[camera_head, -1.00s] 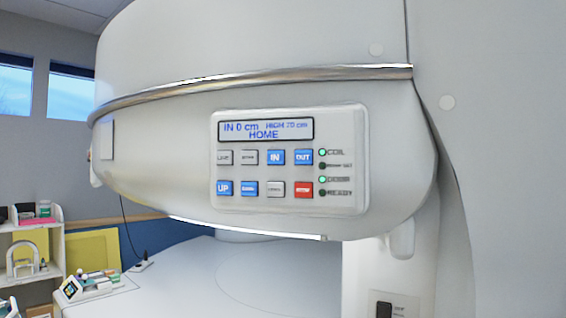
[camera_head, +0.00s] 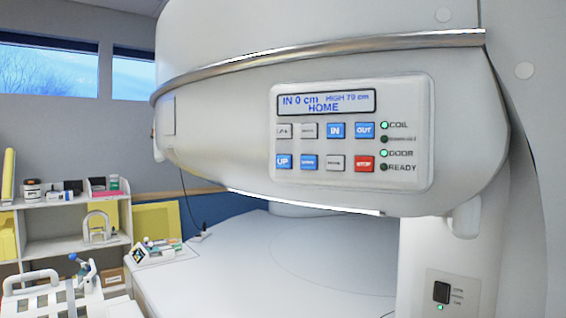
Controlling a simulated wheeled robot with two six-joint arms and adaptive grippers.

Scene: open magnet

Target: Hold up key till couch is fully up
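The control panel (camera_head: 405,172) is on the curved front of the white magnet housing. Its blue UP key (camera_head: 283,162) is at the left of the lower row, with nothing covering it. The panel's display (camera_head: 326,102) reads "IN 0 cm", "HIGH", a height that looks like 79 cm, and "HOME". The COIL and DOOR lamps are green; the READY lamp is dark. I cannot clearly make out the couch. Neither of my grippers is in view.
Below the housing lies a broad white surface (camera_head: 235,262). A white pillar with a small switch box (camera_head: 447,291) stands at the right. A shelf (camera_head: 62,247) with small items and a white-framed cart (camera_head: 30,284) are at the left.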

